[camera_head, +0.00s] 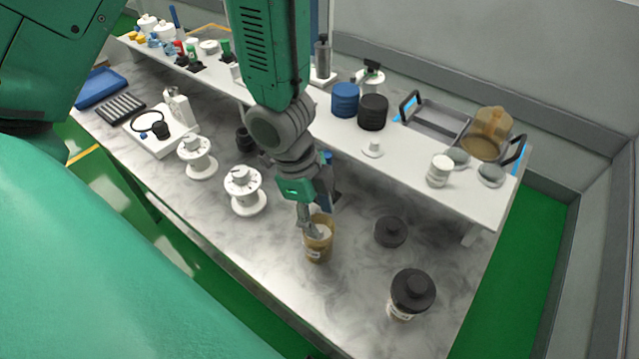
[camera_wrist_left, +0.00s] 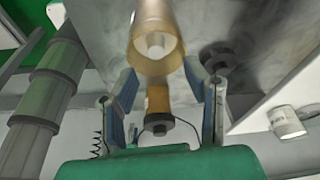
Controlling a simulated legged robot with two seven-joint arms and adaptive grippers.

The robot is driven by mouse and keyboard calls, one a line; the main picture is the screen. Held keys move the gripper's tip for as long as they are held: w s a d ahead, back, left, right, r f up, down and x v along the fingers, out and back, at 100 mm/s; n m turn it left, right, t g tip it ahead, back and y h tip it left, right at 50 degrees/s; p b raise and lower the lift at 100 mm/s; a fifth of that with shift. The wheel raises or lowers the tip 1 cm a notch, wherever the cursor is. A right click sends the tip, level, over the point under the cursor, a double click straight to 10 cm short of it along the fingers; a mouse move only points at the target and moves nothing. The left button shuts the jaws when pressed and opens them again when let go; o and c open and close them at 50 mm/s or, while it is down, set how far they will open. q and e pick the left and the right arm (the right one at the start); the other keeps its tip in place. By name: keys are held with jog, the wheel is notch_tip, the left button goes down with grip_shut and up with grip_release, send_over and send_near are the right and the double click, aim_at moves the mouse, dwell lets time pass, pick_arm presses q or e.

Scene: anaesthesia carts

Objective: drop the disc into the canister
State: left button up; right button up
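The canister (camera_head: 318,248) is an amber, open-topped cup with a label, standing upright on the marbled worktop in the head view. It also shows at the top of the left wrist view (camera_wrist_left: 156,62), with its open mouth towards me. A pale whitish thing (camera_wrist_left: 155,47) shows inside it; it may be the disc, but I cannot tell for certain. My left gripper (camera_head: 309,222) is at the canister's rim in the head view. My right gripper is not in view.
A black-lidded jar (camera_head: 411,293) and a black round lid (camera_head: 390,232) are to the canister's right. White dial-topped stands (camera_head: 244,190) are to its left. A raised shelf (camera_head: 410,165) runs behind, holding jars and a tray. The worktop in front is clear.

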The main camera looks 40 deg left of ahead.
aim_at(319, 228)
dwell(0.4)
pick_arm(q)
notch_tip(319, 228, up, 6)
jog(key=p, duration=0.6)
jog(key=shift+f, duration=0.15)
jog(key=shift+r, duration=0.7)
